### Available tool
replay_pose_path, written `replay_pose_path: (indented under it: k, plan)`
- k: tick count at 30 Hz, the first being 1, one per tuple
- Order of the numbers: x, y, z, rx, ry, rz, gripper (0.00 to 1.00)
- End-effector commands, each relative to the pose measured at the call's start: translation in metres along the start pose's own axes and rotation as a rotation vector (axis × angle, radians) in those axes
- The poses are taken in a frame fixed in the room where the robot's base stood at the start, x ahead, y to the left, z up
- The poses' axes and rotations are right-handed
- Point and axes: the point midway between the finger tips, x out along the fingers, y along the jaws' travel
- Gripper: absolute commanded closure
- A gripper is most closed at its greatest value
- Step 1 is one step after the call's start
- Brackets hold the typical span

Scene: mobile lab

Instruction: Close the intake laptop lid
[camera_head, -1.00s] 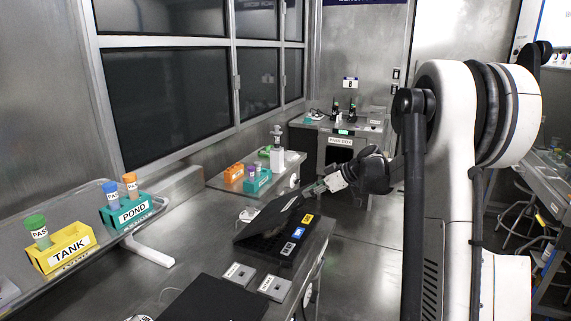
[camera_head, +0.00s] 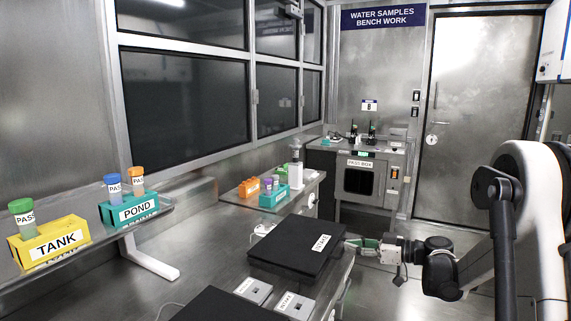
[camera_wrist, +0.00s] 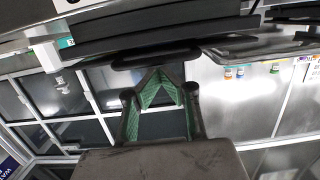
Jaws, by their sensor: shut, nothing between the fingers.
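The intake laptop (camera_head: 292,246) is a black slab on the bench in the head view, with a white INTAKE label on its lid. The lid lies down flat over the base, with no clear gap visible. My gripper (camera_head: 362,244) is just right of the laptop's right edge at about lid height. Its green-padded fingers are shut and empty. In the wrist view the fingertips (camera_wrist: 160,76) meet just below dark flat slabs, probably the laptop (camera_wrist: 160,35). I cannot tell whether they touch it.
Another black slab (camera_head: 228,306) lies at the front of the bench, beside small labelled plates (camera_head: 293,305). A raised shelf at left holds the yellow TANK rack (camera_head: 48,243) and teal POND rack (camera_head: 129,210). More racks stand behind the laptop. The PASS BOX (camera_head: 360,180) is at the back.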

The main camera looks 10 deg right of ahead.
Motion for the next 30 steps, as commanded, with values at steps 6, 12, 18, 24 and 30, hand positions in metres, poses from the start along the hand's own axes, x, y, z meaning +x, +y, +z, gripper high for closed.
replay_pose_path:
  k: [6, 12, 18, 24, 30]
  plan:
    - [0.008, -0.004, 0.011, -0.001, -0.001, -0.011, 1.0]
    - [0.01, -0.005, 0.014, -0.002, -0.006, -0.014, 1.0]
    - [0.01, -0.006, 0.015, -0.002, -0.007, -0.015, 1.0]
    - [0.009, -0.006, 0.013, -0.002, -0.007, -0.016, 1.0]
    - [0.002, -0.006, -0.013, -0.003, -0.002, -0.015, 1.0]
